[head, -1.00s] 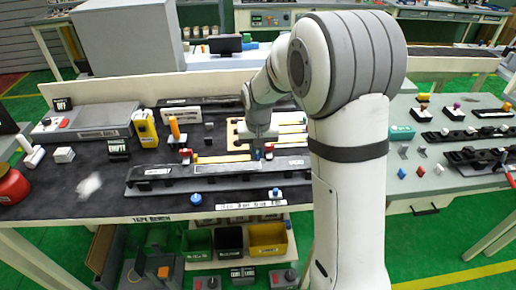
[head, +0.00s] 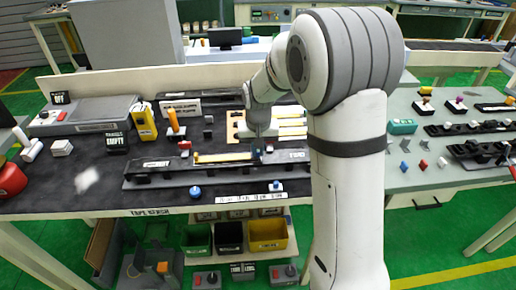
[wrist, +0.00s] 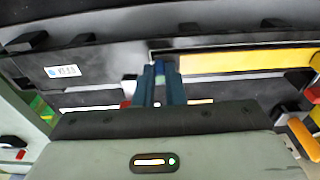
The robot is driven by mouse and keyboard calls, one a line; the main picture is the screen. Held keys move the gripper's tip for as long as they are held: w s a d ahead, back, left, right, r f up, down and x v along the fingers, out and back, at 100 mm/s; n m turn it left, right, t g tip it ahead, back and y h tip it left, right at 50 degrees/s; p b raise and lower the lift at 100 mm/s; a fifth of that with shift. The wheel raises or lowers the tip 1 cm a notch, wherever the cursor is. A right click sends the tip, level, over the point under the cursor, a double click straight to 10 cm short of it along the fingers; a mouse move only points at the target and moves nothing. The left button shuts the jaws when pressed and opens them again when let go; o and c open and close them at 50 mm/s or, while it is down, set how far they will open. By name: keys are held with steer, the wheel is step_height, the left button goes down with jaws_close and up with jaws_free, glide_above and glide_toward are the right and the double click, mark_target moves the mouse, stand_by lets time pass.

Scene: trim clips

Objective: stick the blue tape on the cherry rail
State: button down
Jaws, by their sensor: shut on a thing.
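My gripper (wrist: 158,82) points down at the long dark rail fixture (head: 150,182) on the bench. It is shut on a small blue piece (wrist: 158,66), which looks like the blue tape and is mostly hidden by the fingers. In the wrist view the fingertips are at one end of a yellow strip (wrist: 245,62) lying along the fixture. In the head view this strip (head: 222,157) runs left from my gripper (head: 257,150). I cannot tell which part is the cherry rail, nor whether the blue piece touches the surface below it.
A yellow box (head: 143,122) and an orange-topped item (head: 174,123) stand behind the fixture on the left. A pale tray with yellow strips (head: 291,122) lies behind my gripper. A blue knob (head: 195,191) is at the front. The dark mat is fairly clear at front left.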

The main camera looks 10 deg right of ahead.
steer(key=c, duration=1.4)
jaws_free()
steer(key=shift+c, duration=0.2)
step_height(320, 180, up, 8)
steer(key=s+d+r, duration=0.1)
steer(key=s+d, duration=0.2)
steer(key=s, duration=1)
steer(key=s+d+r+t, duration=0.1)
steer(key=s+d, duration=0.2)
steer(key=s, duration=0.9)
steer(key=shift+s+d+r+b, duration=0.3)
steer(key=shift+s+d+b, duration=0.05)
